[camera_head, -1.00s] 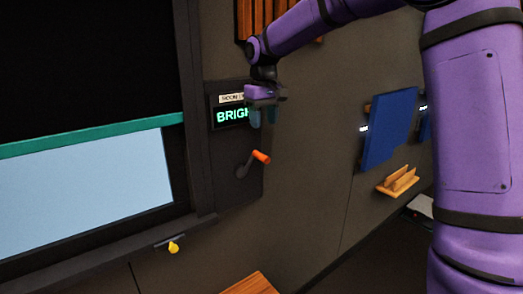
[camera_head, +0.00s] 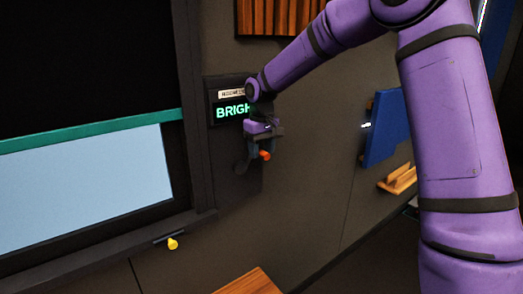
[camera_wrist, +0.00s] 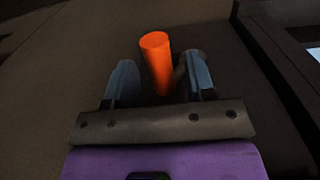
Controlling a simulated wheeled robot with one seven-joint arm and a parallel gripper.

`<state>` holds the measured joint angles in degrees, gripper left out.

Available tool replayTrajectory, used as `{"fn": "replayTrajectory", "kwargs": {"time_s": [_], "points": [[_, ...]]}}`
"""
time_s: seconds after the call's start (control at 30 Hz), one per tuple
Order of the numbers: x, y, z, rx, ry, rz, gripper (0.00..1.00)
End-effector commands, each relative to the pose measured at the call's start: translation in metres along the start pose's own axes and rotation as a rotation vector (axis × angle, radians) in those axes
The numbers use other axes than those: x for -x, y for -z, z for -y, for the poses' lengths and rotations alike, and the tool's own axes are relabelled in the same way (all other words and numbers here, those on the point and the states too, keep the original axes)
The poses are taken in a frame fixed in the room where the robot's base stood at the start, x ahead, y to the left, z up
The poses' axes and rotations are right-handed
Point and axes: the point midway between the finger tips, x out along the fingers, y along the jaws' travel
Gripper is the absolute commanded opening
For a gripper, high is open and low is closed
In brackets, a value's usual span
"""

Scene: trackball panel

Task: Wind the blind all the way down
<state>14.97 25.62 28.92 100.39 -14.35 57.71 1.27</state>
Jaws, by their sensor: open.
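The blind (camera_head: 85,70) is a black sheet with a teal bottom bar (camera_head: 90,130). It covers the upper part of the window, and pale glass (camera_head: 85,190) shows below the bar. The crank's orange handle (camera_head: 265,155) sticks out from the wall panel right of the window, its dark arm partly hidden behind my gripper. My gripper (camera_head: 262,148) is at the handle. In the wrist view my gripper (camera_wrist: 160,80) is open, with the orange handle (camera_wrist: 156,60) between its fingers, nearer the right one. I cannot tell whether they touch.
A lit display (camera_head: 231,111) above the crank reads "BRIGH", partly hidden by my arm. A yellow knob (camera_head: 173,243) hangs below the window sill. A blue panel (camera_head: 385,128) and a wooden holder (camera_head: 398,180) are on the wall to the right.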

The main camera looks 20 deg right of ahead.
Motion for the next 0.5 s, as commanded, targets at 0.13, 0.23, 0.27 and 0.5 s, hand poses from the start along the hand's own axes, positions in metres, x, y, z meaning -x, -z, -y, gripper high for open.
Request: {"fn": "replayTrajectory", "kwargs": {"time_s": [0.13, 0.23, 0.27, 0.5], "points": [[-0.0042, 0.0001, 0.0001, 0.000, 0.000, -0.001, 0.50], [-0.0044, 0.0001, 0.0001, -0.001, 0.000, -0.001, 0.50], [-0.0044, 0.0001, 0.0001, -0.001, 0.000, -0.001, 0.50], [-0.0042, 0.0001, 0.0001, -0.001, 0.000, -0.001, 0.15]]}}
